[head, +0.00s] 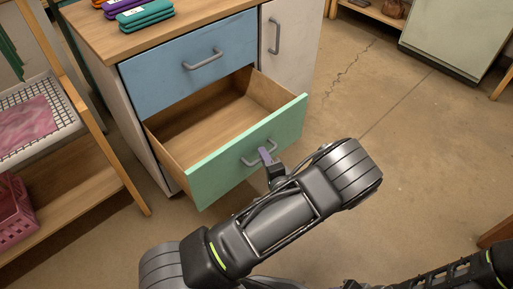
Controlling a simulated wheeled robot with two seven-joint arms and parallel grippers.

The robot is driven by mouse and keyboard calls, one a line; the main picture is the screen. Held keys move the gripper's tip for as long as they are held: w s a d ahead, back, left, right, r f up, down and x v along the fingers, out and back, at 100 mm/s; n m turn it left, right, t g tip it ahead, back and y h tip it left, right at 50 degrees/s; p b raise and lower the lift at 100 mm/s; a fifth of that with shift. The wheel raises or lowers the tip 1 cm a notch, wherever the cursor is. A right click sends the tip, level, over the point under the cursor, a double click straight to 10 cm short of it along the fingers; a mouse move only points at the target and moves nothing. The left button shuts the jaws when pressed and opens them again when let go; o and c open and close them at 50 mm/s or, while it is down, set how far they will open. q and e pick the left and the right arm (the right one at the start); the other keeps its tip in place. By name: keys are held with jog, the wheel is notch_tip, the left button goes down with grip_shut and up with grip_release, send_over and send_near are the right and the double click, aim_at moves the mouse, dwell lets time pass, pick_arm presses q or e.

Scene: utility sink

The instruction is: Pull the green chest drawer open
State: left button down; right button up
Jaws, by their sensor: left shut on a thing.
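The green drawer (210,176) is pulled well out of the chest, below the blue drawer (181,70). Its wooden inside is bare where I can see it. My left gripper (267,157) is shut on the grey handle (250,158) of the green drawer's front. My left arm crosses the lower middle of the head view, in front of the chest. The gripper of my right arm is not in view.
Folded green and purple cloths (147,15) lie on the chest's wooden top (205,9). A white door (290,45) is beside the blue drawer. A wooden rack (105,165) with a pink basket (14,212) stands at left. The concrete floor (400,130) at right is clear.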

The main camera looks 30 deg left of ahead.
pick_arm(q)
jog(key=shift+d, duration=0.1)
jog(key=c, duration=1.5)
grip_release()
jog(key=shift+o, duration=0.2)
jog(key=shift+d, duration=0.1)
jog(key=p+v, duration=0.1)
jog(key=v, duration=0.6)
jog(key=shift+s+d+p, duration=0.2)
jog(key=shift+s+p, duration=0.1)
jog(key=shift+p, duration=0.05)
